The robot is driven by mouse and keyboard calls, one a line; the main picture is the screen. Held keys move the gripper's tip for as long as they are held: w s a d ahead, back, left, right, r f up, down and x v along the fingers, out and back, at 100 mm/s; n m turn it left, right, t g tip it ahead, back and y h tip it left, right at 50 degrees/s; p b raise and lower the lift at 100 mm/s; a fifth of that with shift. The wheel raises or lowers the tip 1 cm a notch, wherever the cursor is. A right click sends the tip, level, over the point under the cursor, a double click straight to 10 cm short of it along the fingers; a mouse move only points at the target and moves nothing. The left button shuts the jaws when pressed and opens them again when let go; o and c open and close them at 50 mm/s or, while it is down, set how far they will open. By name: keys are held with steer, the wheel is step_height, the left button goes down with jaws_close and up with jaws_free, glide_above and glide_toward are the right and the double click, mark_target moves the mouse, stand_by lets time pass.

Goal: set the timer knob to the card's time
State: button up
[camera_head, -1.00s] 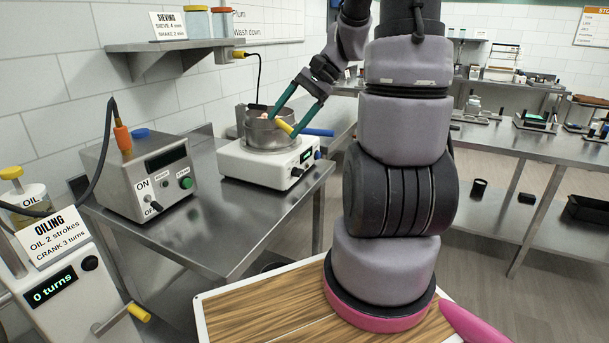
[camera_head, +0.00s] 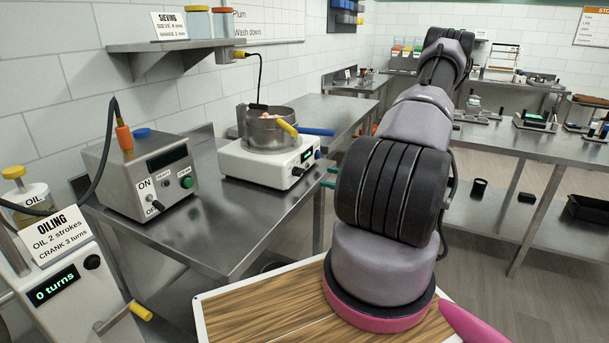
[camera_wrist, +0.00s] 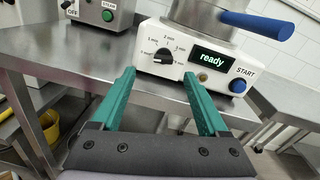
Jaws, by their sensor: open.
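The timer knob (camera_wrist: 162,57) is black and sits on the front of a white machine (camera_wrist: 175,38), ringed by minute labels. Its light pointer edge seems turned to the left; the exact setting is too small to tell. The green display (camera_wrist: 212,58) reads "ready", with a blue START button (camera_wrist: 238,85) to its right. My gripper (camera_wrist: 158,75) is open and empty, its teal fingers spread just short of the knob and apart from it. In the head view my gripper is mostly hidden behind my arm. The SIEVING card (camera_head: 171,25) on the shelf appears to read "SIEVE 4 min".
A metal sieve pan (camera_head: 270,130) with a blue handle sits on the white machine. A grey control box (camera_head: 140,175) with an ON/OFF switch stands to its left on the steel table (camera_head: 215,225). An oiling unit (camera_head: 70,280) stands at the front left.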

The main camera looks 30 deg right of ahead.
mark_target(303, 173)
steer(key=shift+m+t+h, duration=0.3)
steer(key=shift+m+t, duration=0.1)
steer(key=x, duration=0.6)
steer(key=f+x, duration=0.1)
steer(key=x, duration=0.3)
steer(key=shift+w+d, duration=0.1)
steer(key=shift+w, duration=0.15)
jaws_close()
